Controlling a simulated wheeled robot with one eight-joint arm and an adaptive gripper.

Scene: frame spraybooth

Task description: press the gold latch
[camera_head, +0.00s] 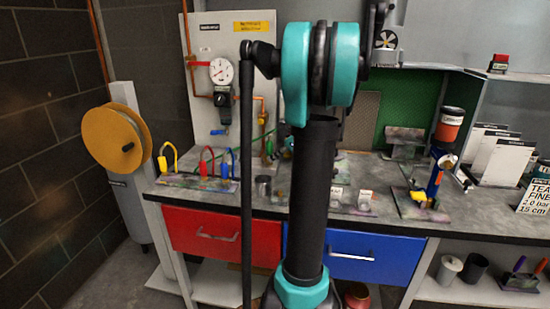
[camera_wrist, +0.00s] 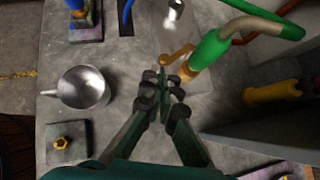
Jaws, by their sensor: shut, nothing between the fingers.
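A small gold piece (camera_wrist: 177,54), which looks like the latch, shows in the wrist view beside a green sleeve (camera_wrist: 208,50) on a green hose. My gripper (camera_wrist: 165,84) is shut and empty. Its fingertips appear just below the gold piece in the picture; whether they touch it I cannot tell. In the head view my arm hides the gripper, and I cannot make out the gold piece there.
A metal cup (camera_wrist: 83,88) stands left of my fingers, above a plate with a brass knob (camera_wrist: 62,144). A yellow part (camera_wrist: 272,92) lies to the right. The grey bench (camera_head: 400,215) holds several coloured-handled fittings and white cards (camera_head: 508,160).

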